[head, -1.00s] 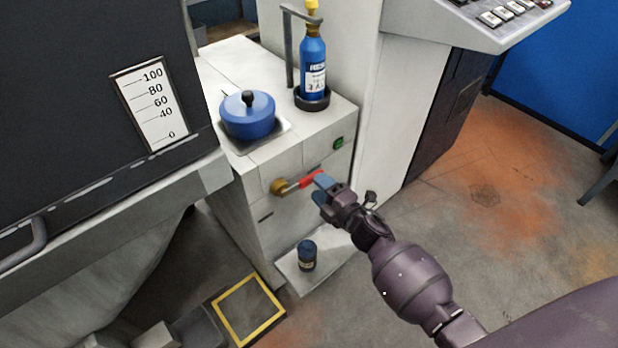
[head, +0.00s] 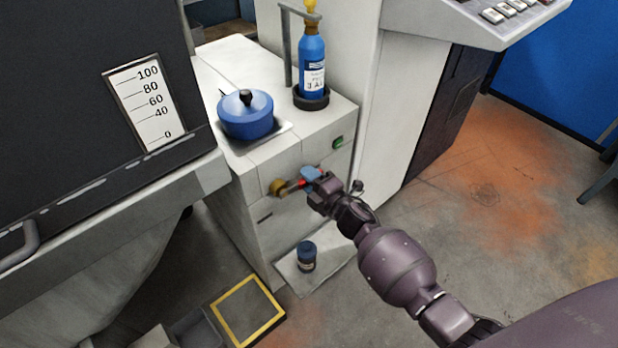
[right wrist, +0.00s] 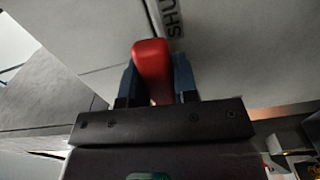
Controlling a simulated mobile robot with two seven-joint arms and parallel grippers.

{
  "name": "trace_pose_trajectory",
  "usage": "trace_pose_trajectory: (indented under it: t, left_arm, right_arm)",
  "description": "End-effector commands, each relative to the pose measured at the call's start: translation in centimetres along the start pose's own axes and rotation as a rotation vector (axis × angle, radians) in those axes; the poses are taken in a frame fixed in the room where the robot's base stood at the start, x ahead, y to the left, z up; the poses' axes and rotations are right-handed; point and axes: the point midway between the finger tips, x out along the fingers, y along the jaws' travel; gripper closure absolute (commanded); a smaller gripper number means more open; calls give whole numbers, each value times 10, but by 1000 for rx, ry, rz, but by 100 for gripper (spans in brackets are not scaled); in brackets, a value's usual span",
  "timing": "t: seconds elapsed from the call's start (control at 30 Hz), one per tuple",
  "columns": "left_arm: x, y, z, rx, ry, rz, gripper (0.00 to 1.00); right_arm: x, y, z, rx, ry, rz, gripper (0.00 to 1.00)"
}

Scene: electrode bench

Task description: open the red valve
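The red valve handle (head: 299,183) sticks out to the right from a brass fitting (head: 277,187) on the front of the white cabinet. Much of the handle is hidden behind my right gripper (head: 311,175) in the head view. In the right wrist view, the red handle (right wrist: 152,72) stands between the two blue fingers of my right gripper (right wrist: 158,80). The fingers lie close against both its sides, and the gripper looks shut on it. My left gripper is in neither view.
A blue pot (head: 246,115) and a blue bottle (head: 312,68) stand on the cabinet top (head: 235,60). A dark blue jar (head: 306,256) stands on a low shelf (head: 322,275). Partly visible lettering, "SHU" (right wrist: 173,20), is near the handle. A green button (head: 337,143) is above right.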

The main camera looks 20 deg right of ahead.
Motion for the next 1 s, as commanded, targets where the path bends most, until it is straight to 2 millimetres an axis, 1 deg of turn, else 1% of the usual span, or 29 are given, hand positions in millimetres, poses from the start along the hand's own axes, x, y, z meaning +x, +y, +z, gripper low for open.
trace_pose_trajectory:
  t: [0.03,0.1,0.37,0.57,0.77,1.0]
  left_arm:
    - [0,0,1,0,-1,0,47]
    - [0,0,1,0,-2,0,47]
    - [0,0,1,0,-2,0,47]
    - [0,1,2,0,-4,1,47]
    - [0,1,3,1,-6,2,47]
    - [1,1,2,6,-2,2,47]
  right_arm:
    - [0,0,0,0,0,0,91]
    - [0,0,0,0,0,0,100]
    - [0,-1,0,9,0,-1,100]
    - [0,-7,0,70,-1,-2,100]
    - [-1,-18,-2,204,0,-2,100]
    - [-1,-35,-7,425,-1,-3,100]
